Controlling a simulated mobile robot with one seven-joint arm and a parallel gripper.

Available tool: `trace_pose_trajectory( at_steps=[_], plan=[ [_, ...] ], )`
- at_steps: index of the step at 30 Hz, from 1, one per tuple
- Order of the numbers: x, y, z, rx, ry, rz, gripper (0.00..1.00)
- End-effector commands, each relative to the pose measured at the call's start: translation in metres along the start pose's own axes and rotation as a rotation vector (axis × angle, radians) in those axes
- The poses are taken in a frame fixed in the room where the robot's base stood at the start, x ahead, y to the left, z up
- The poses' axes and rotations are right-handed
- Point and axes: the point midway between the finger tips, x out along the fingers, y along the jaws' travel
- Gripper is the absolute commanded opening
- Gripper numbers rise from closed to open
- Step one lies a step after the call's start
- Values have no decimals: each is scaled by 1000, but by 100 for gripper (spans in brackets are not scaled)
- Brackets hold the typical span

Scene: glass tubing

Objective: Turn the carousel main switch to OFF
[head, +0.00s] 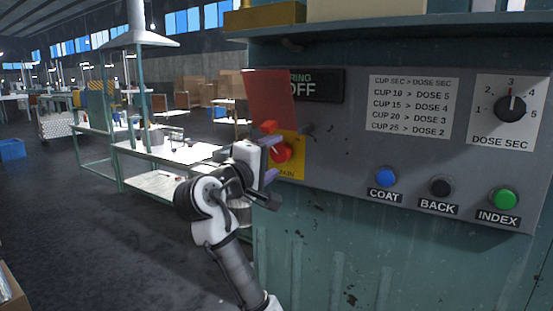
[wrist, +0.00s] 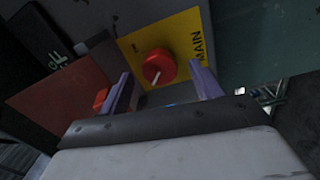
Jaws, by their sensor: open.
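The main switch is a round red knob (head: 281,153) on a yellow plate (head: 292,171) marked MAIN, at the left end of the grey panel. In the wrist view the knob (wrist: 158,65) shows a white pointer line toward the picture's lower left; the plate's position labels are too small or hidden to read. My gripper (wrist: 162,84) is open, its purple fingers spread with the knob between and just beyond their tips. I see no contact with the knob. In the head view my gripper (head: 272,162) covers part of the plate.
A red flap (head: 269,95) hangs above the switch, partly covering a dark sign ending in RING OFF (head: 318,85). A small red block (wrist: 101,99) is close beside my left finger. Blue COAT (head: 385,177), black BACK and green INDEX buttons and a dose dial (head: 510,105) are further right.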

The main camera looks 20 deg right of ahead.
Motion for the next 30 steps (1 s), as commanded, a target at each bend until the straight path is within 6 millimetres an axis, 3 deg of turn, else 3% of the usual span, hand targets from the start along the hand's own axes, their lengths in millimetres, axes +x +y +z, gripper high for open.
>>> trace_pose_trajectory(
  at_steps=[9,15,30],
  plan=[
    [-74,-2,-1,1,5,3,65],
    [-104,-1,0,1,3,2,65],
    [-116,0,-2,2,10,3,65]
  ],
)
